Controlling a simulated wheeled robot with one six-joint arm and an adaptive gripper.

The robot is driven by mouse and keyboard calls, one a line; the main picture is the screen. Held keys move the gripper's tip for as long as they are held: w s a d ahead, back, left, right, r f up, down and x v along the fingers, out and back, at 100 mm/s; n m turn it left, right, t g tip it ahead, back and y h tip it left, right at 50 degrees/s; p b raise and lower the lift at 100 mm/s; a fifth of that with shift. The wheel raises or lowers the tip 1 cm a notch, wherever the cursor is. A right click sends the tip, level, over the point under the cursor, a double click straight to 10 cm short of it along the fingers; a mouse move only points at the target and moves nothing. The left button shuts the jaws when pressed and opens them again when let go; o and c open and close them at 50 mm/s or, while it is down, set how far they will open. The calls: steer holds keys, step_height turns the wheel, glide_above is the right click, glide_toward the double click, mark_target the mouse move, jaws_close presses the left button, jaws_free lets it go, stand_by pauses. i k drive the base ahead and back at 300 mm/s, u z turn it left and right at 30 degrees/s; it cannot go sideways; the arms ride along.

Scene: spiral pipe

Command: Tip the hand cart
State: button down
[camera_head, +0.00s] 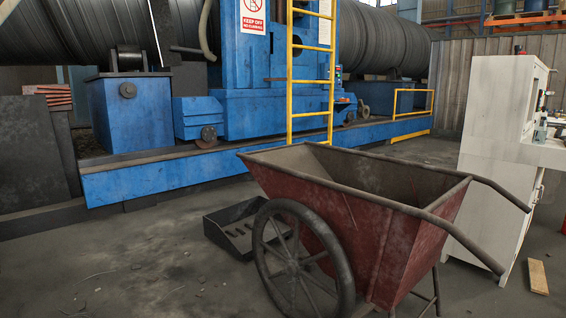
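A hand cart (386,240) stands in the right half of the head view. It has a worn red metal tub, open at the top, and the part of the inside that shows looks empty. A large spoked wheel (298,262) is on its near left side. Two dark handles (484,188) reach out to the right. A thin leg shows under the tub at the right, and the cart looks upright. The bottoms of the wheel and leg are close to or past the lower picture edge. My gripper is not in view.
A dark metal tray (236,232) lies on the floor behind the wheel. A white cabinet (492,150) stands right of the cart, with a wooden block (538,277) near it. A blue machine (240,90) with a yellow ladder (290,70) spans the back. Floor at the left front is clear.

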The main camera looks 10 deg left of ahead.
mark_target(393, 219)
steer(key=z, duration=0.9)
steer(key=k, duration=0.15)
steer(key=u, duration=2.45)
steer(key=i, duration=1.6)
steer(key=u, duration=0.3)
steer(key=i, duration=1.5)
steer(key=z, duration=1.45)
steer(key=i, duration=0.8)
steer(key=z, duration=0.95)
